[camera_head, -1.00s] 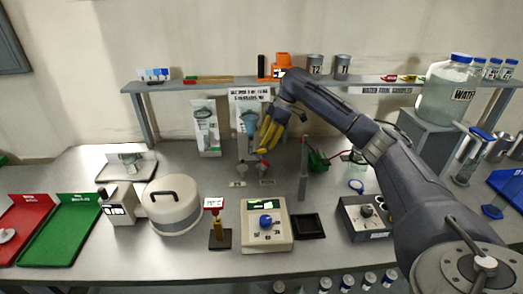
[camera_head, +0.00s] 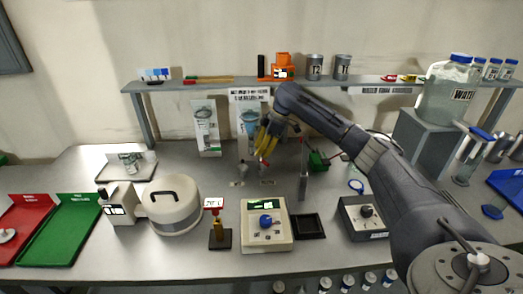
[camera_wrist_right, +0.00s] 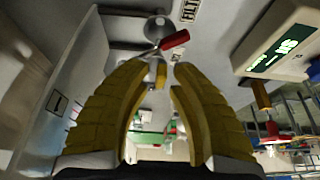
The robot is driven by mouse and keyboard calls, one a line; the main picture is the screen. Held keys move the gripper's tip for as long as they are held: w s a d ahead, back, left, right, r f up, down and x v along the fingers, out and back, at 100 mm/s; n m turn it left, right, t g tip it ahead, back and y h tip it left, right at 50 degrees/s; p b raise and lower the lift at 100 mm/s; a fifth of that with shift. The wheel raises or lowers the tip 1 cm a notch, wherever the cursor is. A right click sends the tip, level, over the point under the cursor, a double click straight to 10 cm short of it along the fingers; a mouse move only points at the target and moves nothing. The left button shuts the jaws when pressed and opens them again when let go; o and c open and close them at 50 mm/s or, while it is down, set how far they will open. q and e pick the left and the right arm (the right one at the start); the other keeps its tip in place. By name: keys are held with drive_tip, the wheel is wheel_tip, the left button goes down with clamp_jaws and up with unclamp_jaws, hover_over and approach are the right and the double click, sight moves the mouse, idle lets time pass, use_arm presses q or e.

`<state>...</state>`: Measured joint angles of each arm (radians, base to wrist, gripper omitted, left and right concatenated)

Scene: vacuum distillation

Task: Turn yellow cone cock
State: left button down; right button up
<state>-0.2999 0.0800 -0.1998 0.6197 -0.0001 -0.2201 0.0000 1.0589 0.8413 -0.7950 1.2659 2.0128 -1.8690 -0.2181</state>
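My right gripper (camera_head: 262,154) is in front of the panel with the blue-topped glassware (camera_head: 249,122) at the back of the bench. In the right wrist view its two yellow fingers (camera_wrist_right: 157,78) are apart. A small yellow piece (camera_wrist_right: 161,73), possibly the yellow cone cock, shows in the gap between the fingertips; I cannot tell whether they touch it. A red handle-like piece (camera_wrist_right: 174,40) lies just beyond the tips. In the head view the cock is not distinguishable, hidden by or blended with the fingers. My left gripper is not in view.
A thin grey upright plate (camera_head: 303,170) and a green device (camera_head: 318,161) stand just right of the gripper. A shelf (camera_head: 210,84) runs above and behind. A device with a blue knob (camera_head: 266,224) and a white round vessel (camera_head: 172,205) stand in front. A bare bench strip lies centre-left.

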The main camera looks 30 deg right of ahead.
clamp_jaws()
drive_tip(key=shift+a+r+g+h, duration=0.15)
drive_tip(key=shift+r+g+h, duration=0.15)
drive_tip(key=shift+h, duration=0.3)
drive_tip(key=shift+f, duration=0.1)
drive_tip(key=shift+o, duration=1.6)
unclamp_jaws()
drive_tip(key=shift+w, duration=0.1)
